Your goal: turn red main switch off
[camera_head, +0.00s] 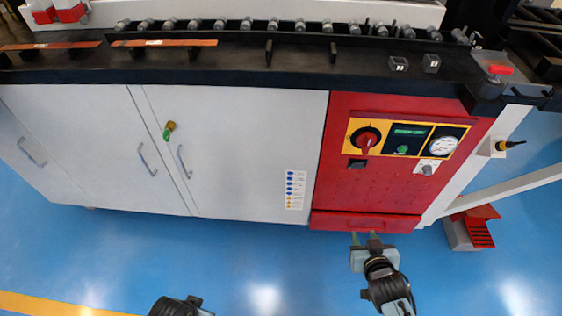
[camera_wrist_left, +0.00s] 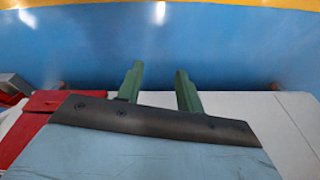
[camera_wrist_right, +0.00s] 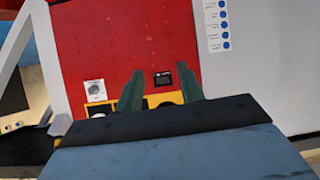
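The red main switch (camera_head: 367,140) is a red rotary knob on a dark round base, on a yellow plate at the upper left of the red panel. My right gripper (camera_head: 366,238) is in front of and below the red panel, apart from the switch, and empty. Its two green fingers stand apart in the right wrist view (camera_wrist_right: 160,82). There the switch is mostly hidden behind the gripper; only part of its dark base shows. My left gripper (camera_wrist_left: 158,85) is open and empty over the blue floor; in the head view its fingers do not show.
Beside the switch are a green-lit display (camera_head: 408,138), a pressure gauge (camera_head: 443,146) and a small knob (camera_head: 428,169). White cabinet doors (camera_head: 240,140) are to the left. A red drawer (camera_head: 365,222) lies below the panel. The blue floor in front is clear.

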